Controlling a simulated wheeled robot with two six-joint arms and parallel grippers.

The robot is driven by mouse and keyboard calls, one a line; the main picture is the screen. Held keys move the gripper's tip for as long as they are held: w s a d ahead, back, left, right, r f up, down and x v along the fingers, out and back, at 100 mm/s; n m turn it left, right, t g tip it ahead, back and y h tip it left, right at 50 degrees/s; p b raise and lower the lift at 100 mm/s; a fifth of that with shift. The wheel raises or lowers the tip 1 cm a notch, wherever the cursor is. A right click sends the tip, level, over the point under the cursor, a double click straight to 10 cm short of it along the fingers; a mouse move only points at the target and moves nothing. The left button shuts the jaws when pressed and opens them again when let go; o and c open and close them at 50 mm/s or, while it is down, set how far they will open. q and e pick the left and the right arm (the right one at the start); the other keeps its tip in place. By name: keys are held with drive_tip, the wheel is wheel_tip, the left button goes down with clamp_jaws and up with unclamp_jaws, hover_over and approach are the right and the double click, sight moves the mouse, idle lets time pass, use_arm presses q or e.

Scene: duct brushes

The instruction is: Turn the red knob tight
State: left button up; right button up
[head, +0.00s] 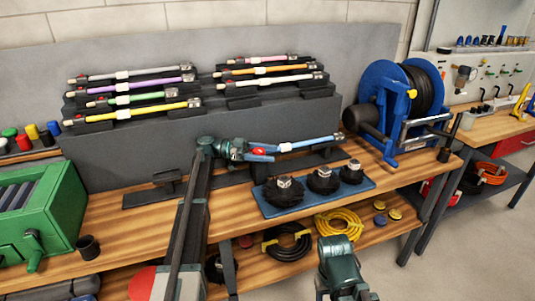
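A light-blue rod (305,144) lies across a low dark stand on the bench, its metal end to the right. A red knob (257,151) shows at the rod's left end. My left gripper (247,153) is right at this end, beside or around the knob. Its fingers are small and overlap the knob and rod, so I cannot tell whether they are closed on it. My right gripper (345,278) is low at the bottom edge, in front of the bench and away from the rod. Its finger opening is not clear.
Several coloured rods (140,97) lie on a grey rack behind. A blue tray (318,196) with black brush heads sits in front of the rod. A blue hose reel (385,95) stands right, a green machine (40,215) left. Coiled hoses (338,225) lie on the lower shelf.

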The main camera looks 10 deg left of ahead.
use_arm(q)
drive_tip(key=shift+r, duration=0.15)
drive_tip(key=s+d+r+p, duration=0.2)
drive_tip(key=s, duration=0.5)
drive_tip(key=s+d+r+p, duration=0.2)
drive_tip(key=s+p, duration=0.1)
drive_tip(key=s, duration=0.5)
drive_tip(key=shift+s+r, duration=0.25)
drive_tip(key=shift+r, duration=0.1)
